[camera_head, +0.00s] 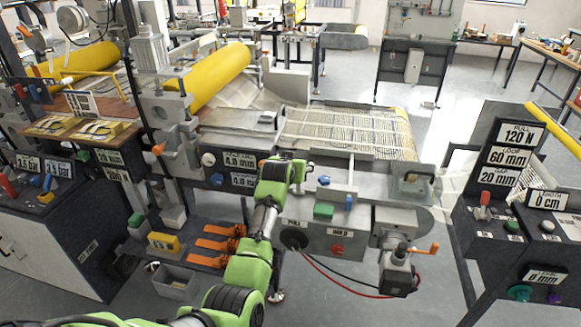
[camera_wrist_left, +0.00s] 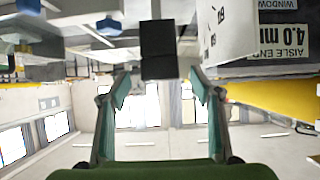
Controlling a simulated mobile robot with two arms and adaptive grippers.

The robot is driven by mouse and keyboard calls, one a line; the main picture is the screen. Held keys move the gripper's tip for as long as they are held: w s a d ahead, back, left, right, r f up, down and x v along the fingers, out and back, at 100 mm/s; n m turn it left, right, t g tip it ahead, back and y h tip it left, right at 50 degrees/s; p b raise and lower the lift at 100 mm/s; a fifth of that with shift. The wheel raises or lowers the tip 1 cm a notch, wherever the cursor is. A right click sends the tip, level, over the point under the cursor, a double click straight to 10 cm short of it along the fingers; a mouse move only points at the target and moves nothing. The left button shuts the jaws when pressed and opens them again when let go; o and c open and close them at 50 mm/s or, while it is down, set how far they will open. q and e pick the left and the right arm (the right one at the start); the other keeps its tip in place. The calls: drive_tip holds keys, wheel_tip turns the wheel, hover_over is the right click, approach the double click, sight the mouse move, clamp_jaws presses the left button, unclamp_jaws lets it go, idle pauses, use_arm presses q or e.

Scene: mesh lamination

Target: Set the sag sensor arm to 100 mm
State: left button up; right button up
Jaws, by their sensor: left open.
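My left arm reaches up over the front of the laminating machine in the head view, and its gripper end (camera_head: 297,169) is by the machine's front side, close to the 4.0 mm labels (camera_head: 240,160). In the left wrist view my left gripper (camera_wrist_left: 158,82) is open, its two fingers apart. A dark two-block part (camera_wrist_left: 158,45) stands beyond and between the fingertips, with no visible grip on it. I cannot tell whether this is the sag sensor arm. A readout panel (camera_head: 515,150) shows 120 N, 60 mm and 20 mm. My right gripper is out of view.
The mesh web (camera_head: 345,130) runs over the machine table beneath a yellow roll (camera_head: 215,75). An orange-handled crank unit (camera_head: 400,265) stands at the front right. A white labelled plate (camera_wrist_left: 226,32) is close to the right finger. Open floor lies between machine and panel.

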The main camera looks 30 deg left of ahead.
use_arm(q)
drive_tip(key=v, duration=0.8)
drive_tip(key=shift+a, duration=0.1)
